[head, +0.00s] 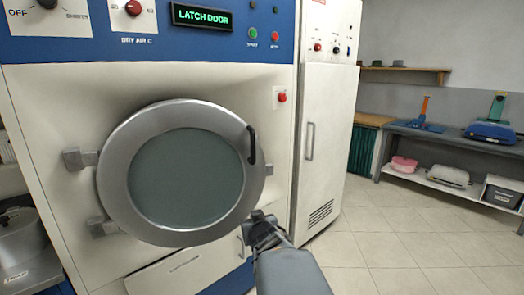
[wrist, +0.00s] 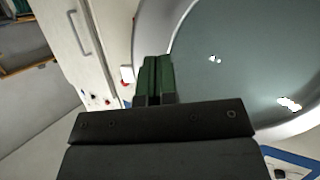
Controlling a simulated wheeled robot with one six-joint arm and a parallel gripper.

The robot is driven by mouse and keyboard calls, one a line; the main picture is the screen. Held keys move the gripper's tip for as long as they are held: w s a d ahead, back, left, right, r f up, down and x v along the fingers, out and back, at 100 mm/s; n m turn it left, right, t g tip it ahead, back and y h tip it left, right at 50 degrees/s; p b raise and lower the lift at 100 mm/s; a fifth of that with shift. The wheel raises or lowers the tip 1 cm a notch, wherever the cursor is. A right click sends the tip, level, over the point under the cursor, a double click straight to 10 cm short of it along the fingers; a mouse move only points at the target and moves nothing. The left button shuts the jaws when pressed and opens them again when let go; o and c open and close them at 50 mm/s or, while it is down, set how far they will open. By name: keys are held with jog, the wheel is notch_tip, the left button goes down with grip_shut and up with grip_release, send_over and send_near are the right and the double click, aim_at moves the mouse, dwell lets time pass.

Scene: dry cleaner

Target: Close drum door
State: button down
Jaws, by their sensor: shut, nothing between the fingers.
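The round drum door (head: 112,190) has a wide metal ring and grey-green glass. It is on the front of the white and blue dryer (head: 60,120), with hinges on its left and a black handle (head: 252,145) on its right. It lies close to the dryer front; I cannot tell whether it is fully flush. The dryer's display (head: 202,17) reads "LATCH DOOR". My gripper (head: 257,217) is shut and empty, by the door's lower right rim and below the handle. In the wrist view, its green fingers (wrist: 156,75) are together beside the door's ring (wrist: 185,25); contact is unclear.
A tall white cabinet (head: 325,110) stands right of the dryer. A red button (head: 282,97) is on the dryer front right of the door. A bench (head: 450,137) with irons and boxes is at the far right. The tiled floor (head: 400,245) between is clear.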

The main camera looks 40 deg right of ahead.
jog(key=s+d+r+t+p, duration=0.4)
jog(key=d+r+p, duration=0.15)
jog(key=r, duration=0.45)
send_near(262, 167)
jog(key=x, duration=0.7)
jog(key=shift+w+d, duration=0.1)
jog(key=shift+w, duration=0.15)
